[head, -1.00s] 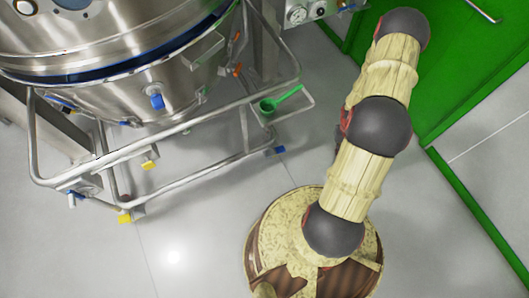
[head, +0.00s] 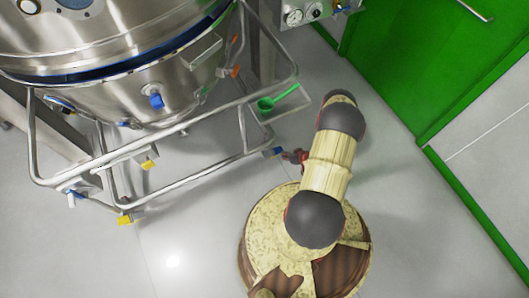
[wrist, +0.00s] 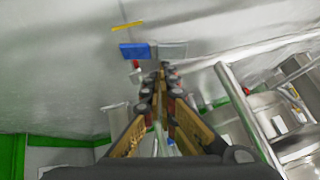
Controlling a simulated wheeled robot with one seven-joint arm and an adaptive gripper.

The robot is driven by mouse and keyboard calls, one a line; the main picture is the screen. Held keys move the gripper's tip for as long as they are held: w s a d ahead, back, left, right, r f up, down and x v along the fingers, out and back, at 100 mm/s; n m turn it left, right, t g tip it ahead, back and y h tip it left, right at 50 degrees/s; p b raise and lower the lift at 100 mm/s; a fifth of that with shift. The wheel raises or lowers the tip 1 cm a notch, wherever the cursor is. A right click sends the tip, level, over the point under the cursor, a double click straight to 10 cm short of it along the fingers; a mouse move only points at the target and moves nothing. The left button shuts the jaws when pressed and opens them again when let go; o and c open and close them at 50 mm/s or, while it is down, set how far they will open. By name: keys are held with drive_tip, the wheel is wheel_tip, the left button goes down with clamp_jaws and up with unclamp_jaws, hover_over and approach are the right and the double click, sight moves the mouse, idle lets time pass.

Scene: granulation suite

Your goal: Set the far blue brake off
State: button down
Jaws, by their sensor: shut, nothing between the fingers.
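A blue brake pedal (head: 273,152) sits low at the right corner of the steel vessel's wheeled frame. My gripper (head: 288,154) is close beside its right side in the head view. In the wrist view the blue pedal (wrist: 135,50) lies just beyond and slightly left of my shut, empty fingertips (wrist: 160,68), with a grey metal plate (wrist: 170,50) attached on its right. I cannot tell whether the fingers touch the pedal. Another blue pedal (head: 74,197) is at the frame's left corner.
Yellow pedals (head: 148,165) (head: 125,218) are on other frame corners. The steel vessel (head: 120,60) and tubular frame (head: 190,178) stand to the left. A green scoop (head: 268,104) rests on a small frame shelf. A green door (head: 430,60) is at right. Grey floor is clear between.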

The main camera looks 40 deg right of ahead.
wheel_tip(320, 180, up, 2)
drive_tip(key=w+t, duration=0.1)
drive_tip(key=w, duration=0.1)
drive_tip(key=b, duration=0.4)
hover_over(270, 154)
drive_tip(key=d, duration=0.1)
drive_tip(key=shift+t, duration=0.3)
drive_tip(key=f, duration=0.7)
drive_tip(key=shift+d, duration=0.2)
drive_tip(key=shift+s+a+f+b, duration=0.1)
drive_tip(key=shift+a+f+b, duration=0.05)
drive_tip(key=shift+f+b, duration=0.35)
drive_tip(key=shift+a+f+b, duration=0.15)
drive_tip(key=shift+f+b, duration=0.1)
drive_tip(key=shift+f, duration=0.35)
drive_tip(key=shift+a+f, duration=0.2)
drive_tip(key=shift+f, duration=0.3)
drive_tip(key=shift+a+r, duration=0.1)
